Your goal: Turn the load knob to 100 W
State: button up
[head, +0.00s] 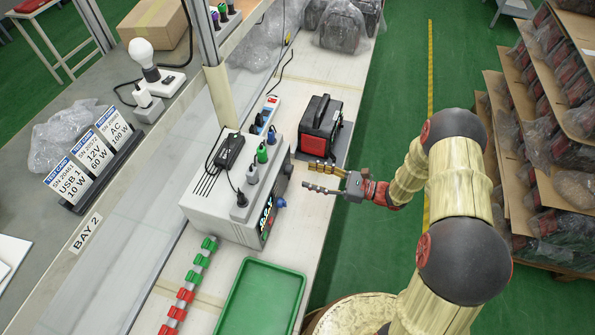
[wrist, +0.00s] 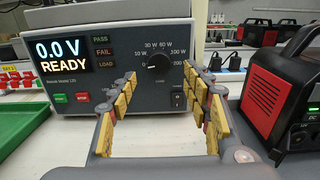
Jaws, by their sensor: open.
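The tester (head: 217,199) is a grey box on the bench; its front panel fills the upper left of the wrist view (wrist: 112,75). Its display (wrist: 62,56) reads 0.0 V READY. The black load knob (wrist: 158,62) sits on the panel, ringed by watt marks from 0 upward. Its pointer is too small to read surely. My gripper (head: 311,177) is open and empty in front of the panel. In the wrist view its yellow-padded fingers (wrist: 162,76) stand apart, to the left and right below the knob. I see no contact with the knob.
A red and black power station (head: 321,128) stands close beside the tester, to the right in the wrist view (wrist: 285,92). A green tray (head: 262,300) and several green and red clips (head: 190,285) lie nearby. A card rack (head: 98,160) stands behind.

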aim_at(292, 171)
jog(key=x, duration=0.6)
jog(key=shift+b, duration=0.35)
jog(key=shift+c, duration=1.2)
jog(key=c, duration=0.9)
